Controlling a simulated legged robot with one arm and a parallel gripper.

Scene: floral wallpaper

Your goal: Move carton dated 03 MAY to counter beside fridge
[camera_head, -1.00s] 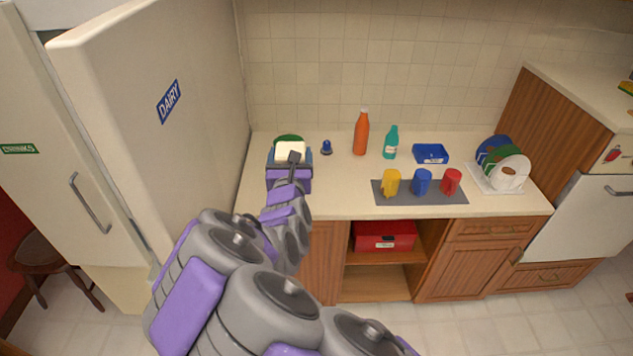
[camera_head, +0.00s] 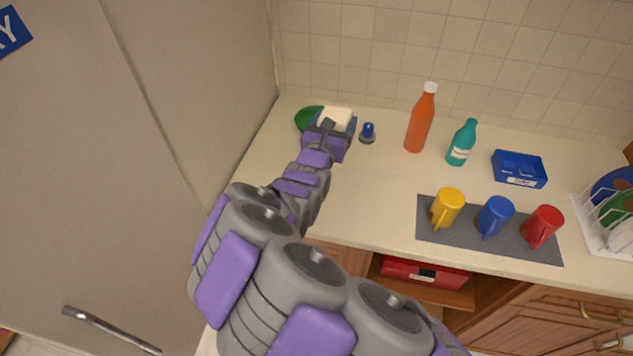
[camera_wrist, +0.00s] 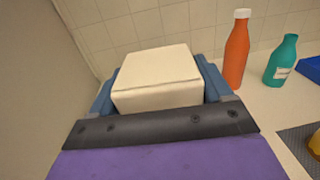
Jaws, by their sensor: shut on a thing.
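A cream-white carton (camera_wrist: 158,80) is held between the blue fingers of my gripper (camera_head: 332,122). In the wrist view the carton's top and near face show, with a finger on either side; no date is readable on it. In the head view the carton (camera_head: 336,118) is over the left end of the counter (camera_head: 370,213), close to the fridge side. I cannot tell whether it touches the counter. The fridge door (camera_head: 190,90), with part of a blue label, fills the left of the head view.
A green round object (camera_head: 306,118) lies left of the gripper and a small blue item (camera_head: 368,132) to its right.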

